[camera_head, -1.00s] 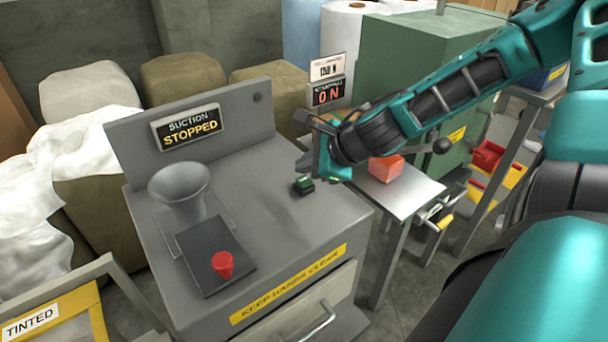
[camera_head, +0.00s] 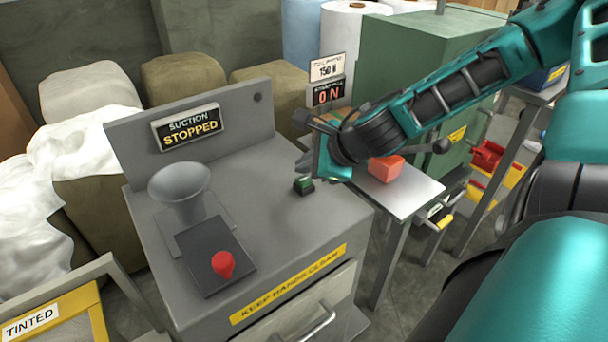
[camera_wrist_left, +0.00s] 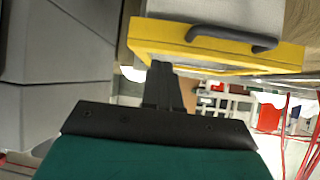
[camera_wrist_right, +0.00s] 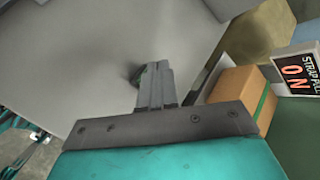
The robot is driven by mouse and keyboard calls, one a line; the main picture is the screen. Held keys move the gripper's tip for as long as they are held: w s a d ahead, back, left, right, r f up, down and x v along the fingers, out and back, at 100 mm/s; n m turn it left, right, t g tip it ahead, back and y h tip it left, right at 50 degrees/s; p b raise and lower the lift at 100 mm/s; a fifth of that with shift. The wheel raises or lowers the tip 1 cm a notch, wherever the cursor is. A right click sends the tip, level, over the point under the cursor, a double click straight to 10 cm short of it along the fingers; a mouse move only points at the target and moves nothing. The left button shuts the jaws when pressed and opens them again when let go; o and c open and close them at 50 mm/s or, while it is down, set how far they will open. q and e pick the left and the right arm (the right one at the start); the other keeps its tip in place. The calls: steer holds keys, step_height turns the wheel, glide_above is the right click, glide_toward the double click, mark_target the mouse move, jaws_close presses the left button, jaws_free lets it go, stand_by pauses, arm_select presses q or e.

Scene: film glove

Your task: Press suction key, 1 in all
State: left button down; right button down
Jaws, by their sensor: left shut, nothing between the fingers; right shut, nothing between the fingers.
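The suction key, a small green key (camera_head: 304,186), sits on the grey machine top (camera_head: 255,175) near its right side. It is partly hidden behind the fingertips in the right wrist view (camera_wrist_right: 143,75). The sign (camera_head: 187,127) on the back panel reads SUCTION STOPPED. My right gripper (camera_head: 306,163) is shut and empty, its fingers close to the key; I cannot tell whether they touch it. Its shut fingers also show in the right wrist view (camera_wrist_right: 153,72). My left gripper (camera_wrist_left: 161,70) is shut and empty, away from the machine top, near a yellow-edged frame.
A grey funnel (camera_head: 180,190) and a red knob (camera_head: 223,264) on a dark plate stand on the machine's left part. An orange-red block (camera_head: 386,168) lies on a side table to the right. A STRAP PULL ON sign (camera_head: 327,93) stands behind my right gripper.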

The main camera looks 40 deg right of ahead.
mark_target(307, 182)
steer(key=shift+f, duration=0.1)
steer(key=shift+f+b, duration=0.35)
steer(key=shift+b, duration=0.1)
steer(key=shift+f+b, duration=0.5)
steer(key=shift+b, duration=0.05)
stand_by(0.5)
steer(key=shift+r, duration=0.1)
steer(key=shift+r+p, duration=0.8)
steer(key=shift+p, duration=0.05)
step_height(307, 182, up, 5)
steer(key=p, duration=0.4)
steer(key=shift+r, duration=0.1)
stand_by(0.6)
